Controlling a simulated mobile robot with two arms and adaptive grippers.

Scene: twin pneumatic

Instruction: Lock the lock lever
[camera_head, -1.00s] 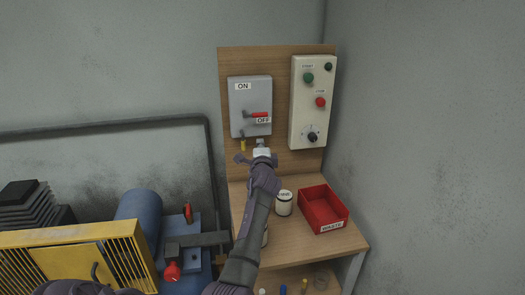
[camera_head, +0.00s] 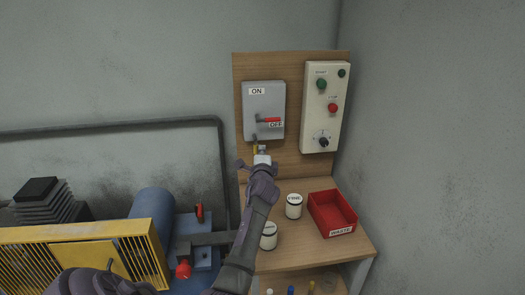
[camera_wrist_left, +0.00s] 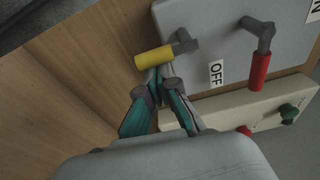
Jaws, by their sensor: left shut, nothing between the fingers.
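The lock lever, with a yellow grip (camera_wrist_left: 153,57) on a dark pivot, sits at the lower left corner of the grey switch box (camera_head: 263,98). In the head view its yellow grip (camera_head: 255,149) hangs down and is small, partly beside my fingers. My left gripper (camera_head: 262,149) is shut and empty, just below the box and right beside the yellow grip. In the left wrist view, its closed fingertips (camera_wrist_left: 160,72) are at the yellow grip, touching or nearly so. My right gripper is out of view.
A control panel (camera_head: 322,108) with buttons and a knob is right of the box on the wooden board. Below, the shelf holds two white jars (camera_head: 293,206) and a red waste bin (camera_head: 332,213). The blue and yellow compressor (camera_head: 152,216) stands left.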

